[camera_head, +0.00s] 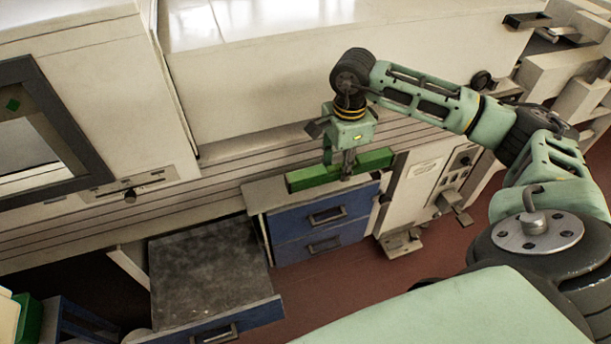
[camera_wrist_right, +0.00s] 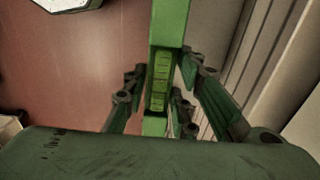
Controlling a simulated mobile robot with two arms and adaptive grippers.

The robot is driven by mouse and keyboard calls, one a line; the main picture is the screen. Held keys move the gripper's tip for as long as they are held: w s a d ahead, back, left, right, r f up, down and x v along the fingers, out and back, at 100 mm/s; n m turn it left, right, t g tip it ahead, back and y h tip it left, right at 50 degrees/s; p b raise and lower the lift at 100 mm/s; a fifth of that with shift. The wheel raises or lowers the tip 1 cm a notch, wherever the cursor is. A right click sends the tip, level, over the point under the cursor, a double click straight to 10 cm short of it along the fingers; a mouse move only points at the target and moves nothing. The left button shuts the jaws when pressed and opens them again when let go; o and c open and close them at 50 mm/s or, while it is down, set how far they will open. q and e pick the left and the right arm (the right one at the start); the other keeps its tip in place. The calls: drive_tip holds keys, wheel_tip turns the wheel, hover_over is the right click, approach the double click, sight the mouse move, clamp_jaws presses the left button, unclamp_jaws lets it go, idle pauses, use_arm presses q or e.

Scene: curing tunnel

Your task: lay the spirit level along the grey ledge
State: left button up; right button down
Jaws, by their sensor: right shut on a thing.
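The spirit level is a long green bar (camera_head: 312,177) in the head view, held roughly level over the top of a blue-drawered cabinet. My right gripper (camera_head: 348,170) comes down on it from above and is shut around it near its middle. In the right wrist view the green level (camera_wrist_right: 170,22) runs up the middle of the picture between the fingers of my right gripper (camera_wrist_right: 160,110). The grey ledge (camera_head: 262,194) seems to be the pale top of that cabinet, under and behind the level. I cannot tell whether the level touches it. My left gripper is out of view.
A cream machine (camera_head: 425,185) with a control panel stands to the right. A large pale housing (camera_head: 330,85) rises behind. Red floor (camera_head: 335,268) shows in front.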

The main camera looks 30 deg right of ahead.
drive_tip(key=w+a+f+b, duration=0.1)
drive_tip(key=w, duration=0.1)
drive_tip(key=w+a+f, duration=0.1)
drive_tip(key=w+f, duration=0.1)
drive_tip(key=w, duration=0.1)
drive_tip(key=w+a+f+b, duration=0.1)
drive_tip(key=w+a+f, duration=0.1)
drive_tip(key=shift+w+a+f+b, duration=0.1)
drive_tip(key=shift+w+f+b, duration=0.05)
drive_tip(key=shift+b, duration=0.2)
drive_tip(key=shift+f+b, duration=1.1)
drive_tip(key=shift+f, duration=0.8)
drive_tip(key=shift+f, duration=0.1)
drive_tip(key=c, duration=1.5)
unclamp_jaws()
drive_tip(key=shift+o, duration=0.3)
drive_tip(key=shift+r, duration=0.3)
wheel_tip(320, 180, up, 12)
drive_tip(key=b, duration=0.1)
drive_tip(key=shift+f, duration=0.15)
